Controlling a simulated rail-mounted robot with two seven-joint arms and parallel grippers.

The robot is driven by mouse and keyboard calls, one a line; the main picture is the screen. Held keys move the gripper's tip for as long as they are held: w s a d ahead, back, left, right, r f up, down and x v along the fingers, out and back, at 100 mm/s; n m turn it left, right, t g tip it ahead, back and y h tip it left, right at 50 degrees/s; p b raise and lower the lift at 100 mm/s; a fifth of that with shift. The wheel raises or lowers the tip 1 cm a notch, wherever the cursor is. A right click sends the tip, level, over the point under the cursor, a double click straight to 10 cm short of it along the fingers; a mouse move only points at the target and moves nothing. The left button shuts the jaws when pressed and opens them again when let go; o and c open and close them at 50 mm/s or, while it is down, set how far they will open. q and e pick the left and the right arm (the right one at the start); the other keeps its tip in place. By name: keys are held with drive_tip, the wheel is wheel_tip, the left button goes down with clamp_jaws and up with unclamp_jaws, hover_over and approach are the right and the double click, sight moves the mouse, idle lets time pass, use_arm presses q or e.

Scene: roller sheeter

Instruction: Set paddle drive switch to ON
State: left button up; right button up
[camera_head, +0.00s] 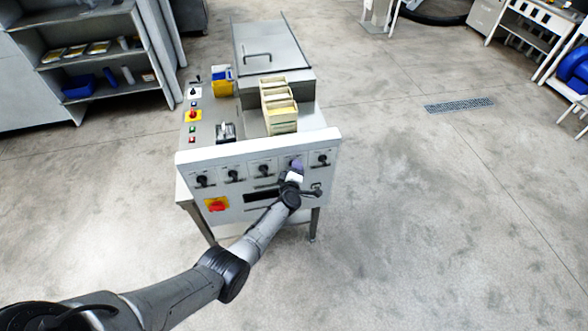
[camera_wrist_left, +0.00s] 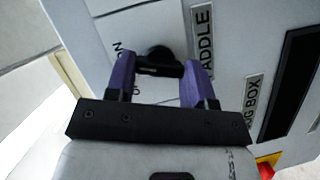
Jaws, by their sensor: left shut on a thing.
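The paddle drive switch is a black rotary knob (camera_wrist_left: 160,62) on the pale front panel (camera_head: 255,150), beside a label reading PADDLE in the left wrist view. An ON mark (camera_wrist_left: 118,50) sits to the left of the knob in that view. My left gripper (camera_wrist_left: 159,76) has its two purple fingers on either side of the knob's bar and is shut on it. In the head view my left gripper (camera_head: 297,166) is at the fourth knob from the left and largely hides it. My right gripper is not in view.
Other black knobs (camera_head: 202,181) line the same panel, and a red switch on a yellow plate (camera_head: 216,205) is at lower left. A dark slot (camera_head: 262,196) and a handle (camera_head: 312,190) are close to my left gripper. Open floor (camera_head: 450,210) lies to the right.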

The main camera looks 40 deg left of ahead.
use_arm(q)
drive_tip(key=o, duration=0.9)
drive_tip(key=shift+s+r, duration=0.1)
drive_tip(key=p+v, duration=0.5)
drive_tip(key=v, duration=0.8)
drive_tip(key=shift+s+d, duration=0.1)
drive_tip(key=shift+s, duration=0.2)
